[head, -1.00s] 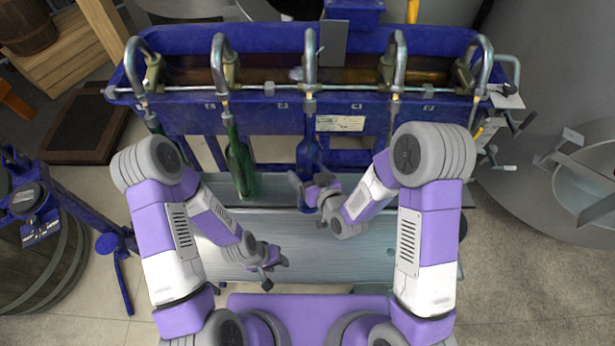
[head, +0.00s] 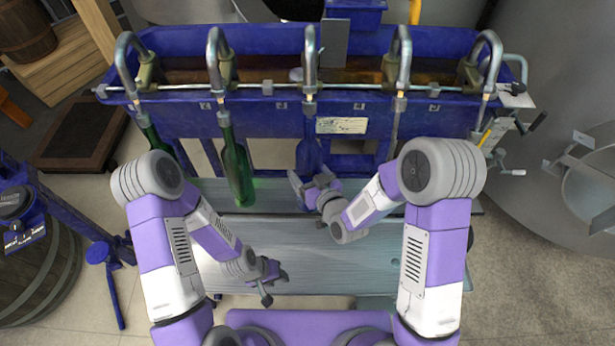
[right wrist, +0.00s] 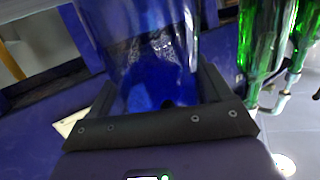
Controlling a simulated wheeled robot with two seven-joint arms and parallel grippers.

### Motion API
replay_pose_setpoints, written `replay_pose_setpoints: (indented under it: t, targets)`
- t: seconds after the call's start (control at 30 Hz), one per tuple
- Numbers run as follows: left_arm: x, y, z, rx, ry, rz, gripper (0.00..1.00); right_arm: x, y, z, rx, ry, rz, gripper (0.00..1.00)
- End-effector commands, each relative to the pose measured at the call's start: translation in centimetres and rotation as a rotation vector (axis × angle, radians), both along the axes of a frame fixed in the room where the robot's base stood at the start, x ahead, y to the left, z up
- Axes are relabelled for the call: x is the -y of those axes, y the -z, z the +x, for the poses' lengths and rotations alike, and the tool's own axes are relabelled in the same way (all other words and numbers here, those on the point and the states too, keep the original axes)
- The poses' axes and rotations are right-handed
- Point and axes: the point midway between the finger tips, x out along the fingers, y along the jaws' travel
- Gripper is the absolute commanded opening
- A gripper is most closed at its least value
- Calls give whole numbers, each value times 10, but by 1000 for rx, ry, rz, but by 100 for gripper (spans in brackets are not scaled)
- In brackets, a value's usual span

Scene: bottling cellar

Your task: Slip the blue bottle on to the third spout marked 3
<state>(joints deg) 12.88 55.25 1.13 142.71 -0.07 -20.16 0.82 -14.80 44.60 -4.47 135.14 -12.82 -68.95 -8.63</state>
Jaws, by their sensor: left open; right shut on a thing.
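The blue bottle (head: 308,155) stands about upright below the third spout (head: 310,70), in front of the blue trough. Its neck blends into the trough's blue, so I cannot tell whether the mouth is around the spout's tip or just under it. My right gripper (head: 311,185) is shut on the blue bottle's lower part. In the right wrist view the bottle's blue glass (right wrist: 145,60) fills the space between the fingers. My left gripper (head: 270,282) is open and empty over the front of the bench, away from the bottle.
A green bottle (head: 238,170) hangs on the second spout (head: 218,65) and another (head: 152,135) on the first, both left of the blue bottle. The two spouts at right have no bottles. The grey bench (head: 330,262) is clear. A paper label (head: 341,126) is on the trough front.

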Motion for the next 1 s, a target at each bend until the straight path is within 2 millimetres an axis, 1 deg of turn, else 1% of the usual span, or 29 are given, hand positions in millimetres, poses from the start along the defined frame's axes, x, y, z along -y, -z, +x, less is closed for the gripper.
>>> replay_pose_setpoints:
  t: [0.03,0.53,0.7,1.0]
  targets:
    - [0,5,0,0,0,0,43,0,1,2,11,1,2,13]
    - [0,32,0,0,0,0,43,0,8,16,77,0,1,13]
    - [0,29,0,0,0,0,43,0,8,22,106,1,2,13]
    - [0,29,0,0,0,0,43,0,9,24,112,1,2,13]
